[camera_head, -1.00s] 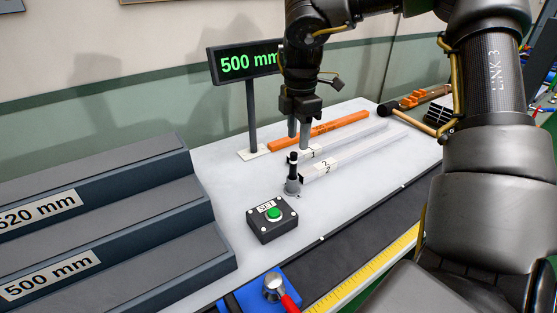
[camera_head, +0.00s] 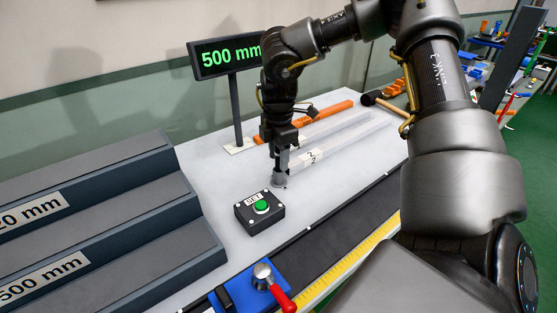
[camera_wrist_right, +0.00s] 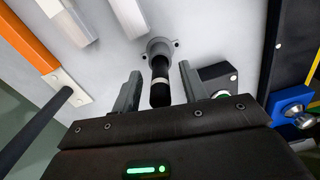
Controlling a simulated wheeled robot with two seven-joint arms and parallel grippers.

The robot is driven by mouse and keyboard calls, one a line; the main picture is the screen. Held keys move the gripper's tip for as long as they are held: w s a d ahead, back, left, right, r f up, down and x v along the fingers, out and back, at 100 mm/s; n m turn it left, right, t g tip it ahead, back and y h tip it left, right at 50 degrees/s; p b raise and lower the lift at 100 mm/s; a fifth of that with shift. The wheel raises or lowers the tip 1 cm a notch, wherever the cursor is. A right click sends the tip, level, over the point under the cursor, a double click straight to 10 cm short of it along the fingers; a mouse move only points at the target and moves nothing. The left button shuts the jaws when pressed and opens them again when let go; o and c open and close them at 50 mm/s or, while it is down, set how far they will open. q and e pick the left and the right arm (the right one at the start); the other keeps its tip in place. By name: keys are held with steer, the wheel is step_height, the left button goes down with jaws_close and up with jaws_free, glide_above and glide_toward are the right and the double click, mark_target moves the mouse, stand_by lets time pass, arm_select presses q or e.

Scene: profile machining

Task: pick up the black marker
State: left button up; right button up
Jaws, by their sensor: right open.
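The black marker (camera_wrist_right: 160,88) stands in a grey round holder (camera_wrist_right: 160,47) on the table, with a light band around it, in the right wrist view. My right gripper (camera_wrist_right: 158,88) is open, with one finger on each side of the marker and a gap to each. In the head view my right gripper (camera_head: 282,165) is lowered over the holder (camera_head: 279,181) and hides most of the marker. My left gripper is not in view.
The black button box (camera_head: 260,210) with a green button sits just in front of the holder. Pale profiles (camera_head: 330,146) and an orange one (camera_head: 335,118) lie behind. The display post (camera_head: 235,110) stands at the back. Dark stepped racks (camera_head: 100,225) fill the left.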

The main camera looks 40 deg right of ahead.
steer(key=shift+f, duration=0.9)
jaws_close()
